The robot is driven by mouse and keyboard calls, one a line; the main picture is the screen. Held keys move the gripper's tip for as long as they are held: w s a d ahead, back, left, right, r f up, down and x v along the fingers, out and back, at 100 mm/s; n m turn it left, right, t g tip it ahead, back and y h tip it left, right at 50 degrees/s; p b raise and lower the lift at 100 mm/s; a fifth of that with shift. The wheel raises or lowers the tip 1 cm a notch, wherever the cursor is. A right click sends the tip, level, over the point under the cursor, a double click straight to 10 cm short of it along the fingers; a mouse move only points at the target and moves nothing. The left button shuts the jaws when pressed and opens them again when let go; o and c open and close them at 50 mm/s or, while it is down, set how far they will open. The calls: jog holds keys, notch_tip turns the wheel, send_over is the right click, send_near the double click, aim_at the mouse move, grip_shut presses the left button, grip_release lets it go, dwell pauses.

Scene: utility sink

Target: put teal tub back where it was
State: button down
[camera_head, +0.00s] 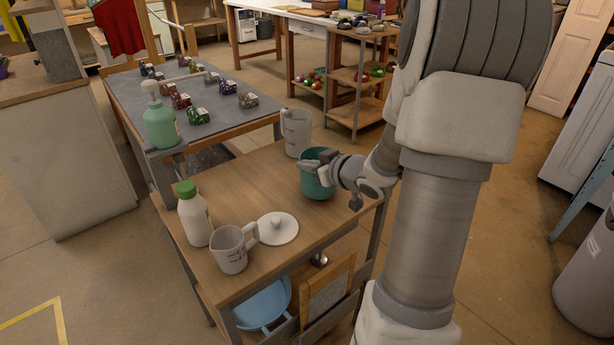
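The teal tub (318,188) stands upright on the right part of the wooden tabletop (235,190), near its right edge. My gripper (312,167) reaches in from the right at the tub's rim, with its fingers over the near upper part of the tub. The fingers overlap the rim in this view, so I cannot tell whether they are closed on it or only beside it. The tub's inside is mostly hidden by the gripper.
A white lid (278,229), another jug (231,251) and a green-capped bottle (193,214) stand toward the front left. A pump bottle (160,125) stands at the back left. The tabletop's middle is clear.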

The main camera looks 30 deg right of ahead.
notch_tip(320, 180, down, 2)
jog(key=shift+r, duration=0.1)
jog(key=c, duration=1.5)
grip_release()
jog(key=shift+f+b, duration=0.2)
jog(key=shift+b, duration=0.1)
jog(key=shift+c, duration=0.2)
jog(key=o, duration=0.5)
jog(key=shift+c, duration=0.2)
